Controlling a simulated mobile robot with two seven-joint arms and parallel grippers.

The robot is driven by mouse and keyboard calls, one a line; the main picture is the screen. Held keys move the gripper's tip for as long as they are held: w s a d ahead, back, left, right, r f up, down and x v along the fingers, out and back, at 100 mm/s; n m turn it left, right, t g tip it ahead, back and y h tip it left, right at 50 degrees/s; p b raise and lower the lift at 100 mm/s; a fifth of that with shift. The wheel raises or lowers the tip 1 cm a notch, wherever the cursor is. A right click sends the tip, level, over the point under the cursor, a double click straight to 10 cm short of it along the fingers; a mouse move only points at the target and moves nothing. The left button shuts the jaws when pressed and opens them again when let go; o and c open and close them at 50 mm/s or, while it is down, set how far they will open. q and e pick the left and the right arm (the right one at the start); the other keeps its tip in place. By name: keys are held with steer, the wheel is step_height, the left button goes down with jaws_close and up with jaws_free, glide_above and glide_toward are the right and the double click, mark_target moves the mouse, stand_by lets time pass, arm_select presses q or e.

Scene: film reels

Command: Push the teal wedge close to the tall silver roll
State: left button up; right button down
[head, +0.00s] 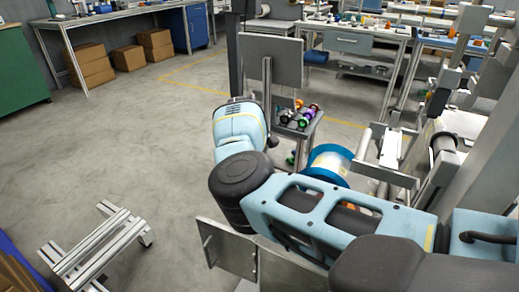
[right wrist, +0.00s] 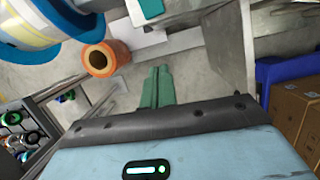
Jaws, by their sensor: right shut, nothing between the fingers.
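In the right wrist view a small teal piece (right wrist: 150,8), which looks like the teal wedge, lies on a pale surface at the top edge. It is partly cut off, so its full shape is hidden. My right gripper (right wrist: 160,70) shows as two green fingers side by side, shut and empty. The teal piece is beyond the fingertips, apart from them. I cannot pick out the tall silver roll with certainty in either view. In the head view my right arm hides its own gripper and the work area near it. My left gripper is not in view.
A large blue-rimmed reel (head: 328,162) stands beside my right arm; it also shows in the wrist view (right wrist: 40,48). An orange roll (right wrist: 117,58) is left of the fingers. A grey panel (right wrist: 228,55) stands to their right. Open floor (head: 120,150) lies left.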

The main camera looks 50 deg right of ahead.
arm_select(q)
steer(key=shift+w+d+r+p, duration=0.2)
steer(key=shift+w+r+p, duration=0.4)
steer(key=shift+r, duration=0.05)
arm_select(e)
steer(key=s+d+f, duration=0.1)
steer(key=s+f, duration=0.4)
steer(key=shift+s+d+f, duration=0.15)
steer(key=shift+f, duration=0.25)
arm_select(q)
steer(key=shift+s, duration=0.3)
